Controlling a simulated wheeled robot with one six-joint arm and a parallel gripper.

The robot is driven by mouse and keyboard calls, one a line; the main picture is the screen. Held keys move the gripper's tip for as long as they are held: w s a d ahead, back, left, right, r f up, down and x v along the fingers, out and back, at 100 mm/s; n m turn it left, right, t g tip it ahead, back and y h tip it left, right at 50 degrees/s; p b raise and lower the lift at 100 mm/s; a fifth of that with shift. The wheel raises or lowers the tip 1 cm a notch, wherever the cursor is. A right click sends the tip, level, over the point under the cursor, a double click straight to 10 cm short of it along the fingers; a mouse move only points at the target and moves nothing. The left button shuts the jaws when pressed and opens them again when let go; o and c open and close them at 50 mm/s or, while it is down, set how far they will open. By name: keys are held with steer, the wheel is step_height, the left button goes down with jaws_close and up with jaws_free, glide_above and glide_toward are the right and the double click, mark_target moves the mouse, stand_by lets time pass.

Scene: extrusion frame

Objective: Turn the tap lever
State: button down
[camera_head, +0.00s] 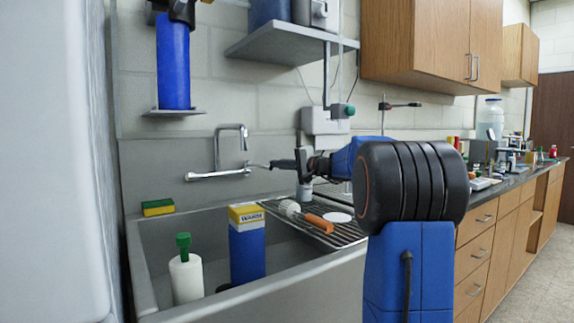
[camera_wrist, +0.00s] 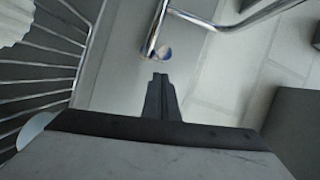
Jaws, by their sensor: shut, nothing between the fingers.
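The chrome tap (camera_head: 217,174) is mounted on the wall above the back of the sink. It has a low horizontal bar and an arched pipe (camera_head: 231,128) above it. I cannot tell for sure which part is the lever. My gripper (camera_head: 258,166) is just right of the bar's right end. In the wrist view, my gripper (camera_wrist: 160,82) is shut and empty, its tips pointing at the round end of a chrome tap part (camera_wrist: 158,35). A small gap seems to separate them, but contact is hard to judge.
A wire rack (camera_head: 335,234) carries a brush and an orange-handled item. A sponge (camera_head: 158,208) lies on the rim. A shelf (camera_head: 285,42) hangs above.

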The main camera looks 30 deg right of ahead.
steer(key=shift+s+a+f, duration=0.1)
steer(key=shift+a+f, duration=0.15)
steer(key=shift+a, duration=0.45)
steer(key=shift+s+a, duration=0.15)
steer(key=shift+a, duration=0.35)
steer(key=shift+s+a, duration=0.15)
steer(key=shift+a, duration=0.35)
